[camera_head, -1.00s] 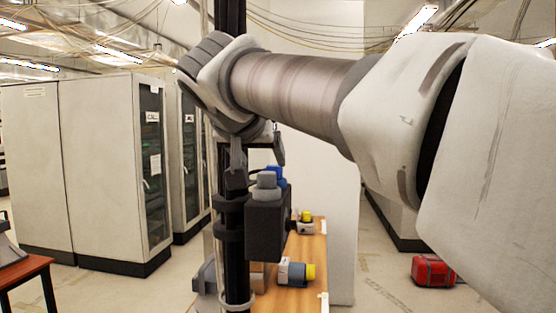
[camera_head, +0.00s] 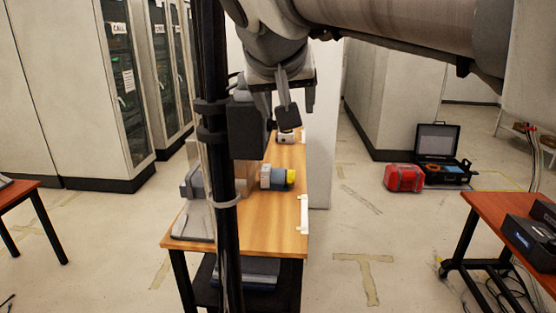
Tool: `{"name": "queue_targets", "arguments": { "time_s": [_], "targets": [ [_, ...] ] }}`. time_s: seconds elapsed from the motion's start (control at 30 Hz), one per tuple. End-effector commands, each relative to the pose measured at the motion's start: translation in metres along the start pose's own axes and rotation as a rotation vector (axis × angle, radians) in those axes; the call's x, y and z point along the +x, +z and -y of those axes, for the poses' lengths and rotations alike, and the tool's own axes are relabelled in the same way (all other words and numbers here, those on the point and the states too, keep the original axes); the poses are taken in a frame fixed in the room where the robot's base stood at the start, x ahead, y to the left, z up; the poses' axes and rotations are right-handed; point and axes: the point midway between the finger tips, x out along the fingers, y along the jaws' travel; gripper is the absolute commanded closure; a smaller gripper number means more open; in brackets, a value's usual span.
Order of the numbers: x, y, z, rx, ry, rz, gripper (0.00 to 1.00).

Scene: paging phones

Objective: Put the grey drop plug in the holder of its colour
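My gripper (camera_head: 287,102) points downward in the upper middle of the head view. A dark, block-like end shows between its sides. I cannot tell whether that is a fingertip or a held piece. I cannot make out which thing is the grey holder.
The wooden table (camera_head: 262,228) has bare room at its front. A small white device (camera_head: 286,137) stands at its far end. A red case (camera_head: 404,178) and an open black case (camera_head: 441,160) are on the floor. Another table (camera_head: 497,222) is at right. My dark column hides part of the view.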

Motion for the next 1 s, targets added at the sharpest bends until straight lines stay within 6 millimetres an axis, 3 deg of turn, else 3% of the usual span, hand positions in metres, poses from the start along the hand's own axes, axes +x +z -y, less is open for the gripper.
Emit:
{"name": "queue_targets", "arguments": {
  "time_s": [0.03,0.2,0.4,0.5,0.6,0.7,1.0],
  "targets": [
    [0.003,0.027,-0.019,-0.010,0.005,0.043,0.26],
    [0.012,0.122,-0.061,-0.040,-0.021,0.189,0.26],
    [0.017,0.229,-0.086,-0.029,-0.089,0.315,0.26],
    [0.018,0.266,-0.089,-0.019,-0.122,0.350,0.26],
    [0.019,0.288,-0.089,-0.011,-0.144,0.368,0.26],
    [0.019,0.298,-0.088,-0.008,-0.154,0.376,0.26],
    [0.019,0.300,-0.088,-0.009,-0.156,0.378,0.26]
  ]
}}
